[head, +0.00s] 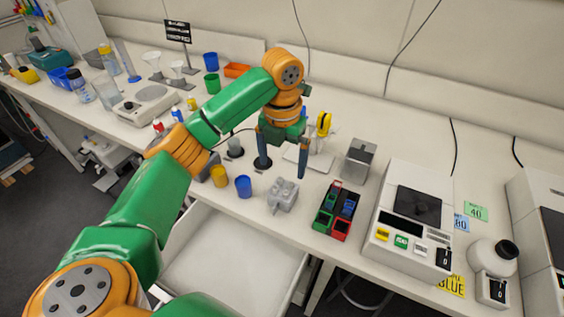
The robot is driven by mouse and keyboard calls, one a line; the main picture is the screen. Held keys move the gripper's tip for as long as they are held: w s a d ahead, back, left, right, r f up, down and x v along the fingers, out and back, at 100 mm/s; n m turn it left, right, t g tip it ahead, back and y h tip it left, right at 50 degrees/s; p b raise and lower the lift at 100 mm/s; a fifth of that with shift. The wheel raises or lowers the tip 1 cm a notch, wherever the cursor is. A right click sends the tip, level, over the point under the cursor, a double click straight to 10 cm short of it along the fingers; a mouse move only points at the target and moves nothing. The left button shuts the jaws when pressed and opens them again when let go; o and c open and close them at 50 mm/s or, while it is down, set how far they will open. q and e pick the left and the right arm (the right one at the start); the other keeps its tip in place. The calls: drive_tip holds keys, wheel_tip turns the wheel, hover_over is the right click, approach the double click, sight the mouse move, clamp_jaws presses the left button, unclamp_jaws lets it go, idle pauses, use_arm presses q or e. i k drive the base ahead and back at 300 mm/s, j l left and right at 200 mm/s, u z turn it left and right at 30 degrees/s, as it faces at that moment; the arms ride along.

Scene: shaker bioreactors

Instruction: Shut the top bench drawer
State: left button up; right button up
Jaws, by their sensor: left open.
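The top bench drawer (232,262) is pulled out from under the white bench, in the lower middle of the head view. Its inside looks empty and pale; my left arm hides its left part. My left gripper (283,167) is open and empty, fingers pointing down over the bench top, behind the drawer and apart from it. My right gripper does not show.
A white machine (409,225) stands to the right. Glassware and bottles crowd the left end.

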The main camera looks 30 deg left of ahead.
sight(210, 251)
drive_tip(key=k, duration=1.5)
